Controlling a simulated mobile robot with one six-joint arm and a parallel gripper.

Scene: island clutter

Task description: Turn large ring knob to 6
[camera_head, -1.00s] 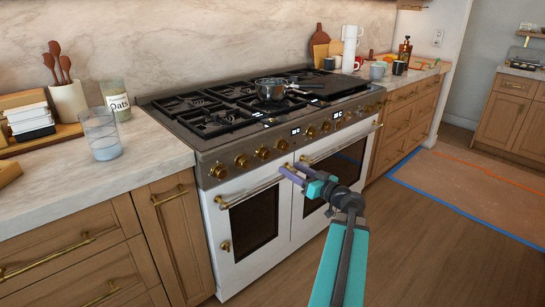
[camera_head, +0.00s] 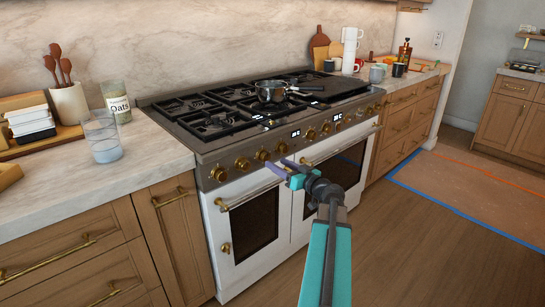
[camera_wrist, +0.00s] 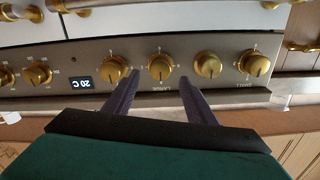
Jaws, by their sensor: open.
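The large ring knob (camera_wrist: 160,66) is brass, with a label reading LARGE beside it in the wrist view, where lettering appears upside down. It is third from the left on the range's front panel in the head view (camera_head: 263,155). My gripper (camera_head: 276,165) is open and empty in front of the panel, just below and right of that knob. In the wrist view, its two purple fingers (camera_wrist: 159,79) point at the panel, with the large ring knob between and just beyond their tips. I cannot tell the knob's exact setting.
Other brass knobs stand close on both sides (camera_wrist: 208,65) (camera_wrist: 116,69). A display (camera_wrist: 81,83) reads 20 C. Oven handles (camera_head: 250,195) project below the panel. A pan (camera_head: 271,91) sits on the cooktop. The floor (camera_head: 420,240) in front is clear.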

